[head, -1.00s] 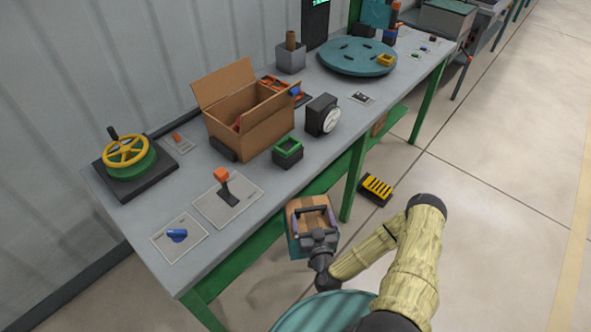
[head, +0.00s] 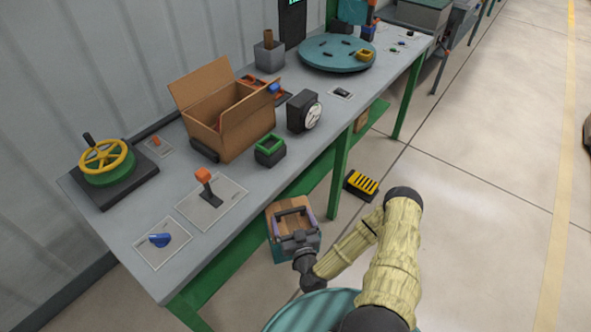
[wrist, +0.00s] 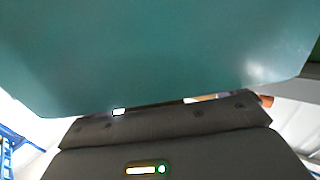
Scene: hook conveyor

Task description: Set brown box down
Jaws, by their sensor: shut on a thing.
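My gripper (head: 291,214) is shut on a box with a brown top and teal side (head: 287,203). Its fingers straddle the box. The box is beside the front edge of the workbench, lower than the bench top in the head view, slightly tilted; I cannot tell whether anything supports it. In the wrist view a teal surface (wrist: 160,55), apparently the box's side, fills the upper part. A separate open brown carton (head: 245,132) with raised flaps stands on the bench.
The grey workbench (head: 235,232) with green legs carries a yellow-green handwheel (head: 107,160), an orange-topped lever (head: 205,180), a green-rimmed container (head: 270,148), a gauge (head: 304,112) and a teal turntable (head: 325,58). A black-yellow block (head: 361,185) is beside the bench.

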